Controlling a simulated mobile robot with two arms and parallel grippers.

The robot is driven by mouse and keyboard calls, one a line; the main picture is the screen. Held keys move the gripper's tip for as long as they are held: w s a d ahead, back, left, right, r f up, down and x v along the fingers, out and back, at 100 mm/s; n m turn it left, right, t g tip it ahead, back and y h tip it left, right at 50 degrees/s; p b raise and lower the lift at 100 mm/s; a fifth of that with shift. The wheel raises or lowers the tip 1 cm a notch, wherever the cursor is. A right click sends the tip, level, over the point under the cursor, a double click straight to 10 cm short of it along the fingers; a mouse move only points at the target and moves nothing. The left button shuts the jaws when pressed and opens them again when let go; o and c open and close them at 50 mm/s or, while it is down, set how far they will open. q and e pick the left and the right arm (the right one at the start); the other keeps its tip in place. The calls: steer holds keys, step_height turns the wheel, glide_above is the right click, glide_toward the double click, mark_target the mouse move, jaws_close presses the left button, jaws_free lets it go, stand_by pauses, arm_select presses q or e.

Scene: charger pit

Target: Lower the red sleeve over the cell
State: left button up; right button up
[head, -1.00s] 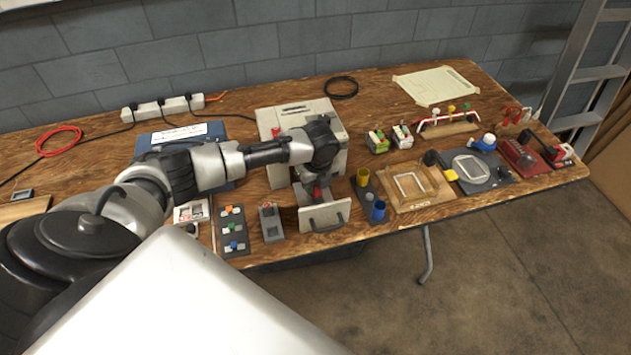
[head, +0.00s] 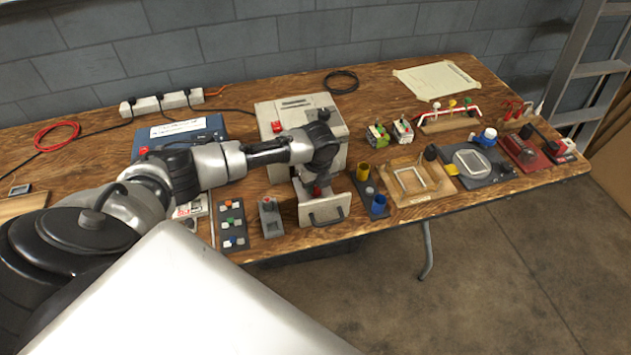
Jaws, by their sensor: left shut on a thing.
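My left gripper (head: 316,184) reaches down into the open drawer (head: 325,210) at the front of the pale grey box. It is shut on a small red piece, which looks like the red sleeve (head: 317,193). Only a little of the red shows between the dark fingers and the drawer front. The cell is not visible; the drawer front and my gripper hide the drawer's inside. I cannot tell whether the sleeve is around a cell or above it. My right gripper is not in view.
The grey box (head: 290,112) stands behind my left gripper. A grey block (head: 270,217) is left of the drawer. A stand with a yellow cup (head: 362,172) and a blue cup (head: 378,204) is close on the right. A wooden frame board (head: 425,192) lies beyond it.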

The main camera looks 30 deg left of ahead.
arm_select(q)
steer(key=o, duration=1)
steer(key=shift+c, duration=0.2)
steer(key=shift+r+p, duration=3.55)
steer(key=shift+p, duration=0.25)
steer(key=shift+f, duration=0.1)
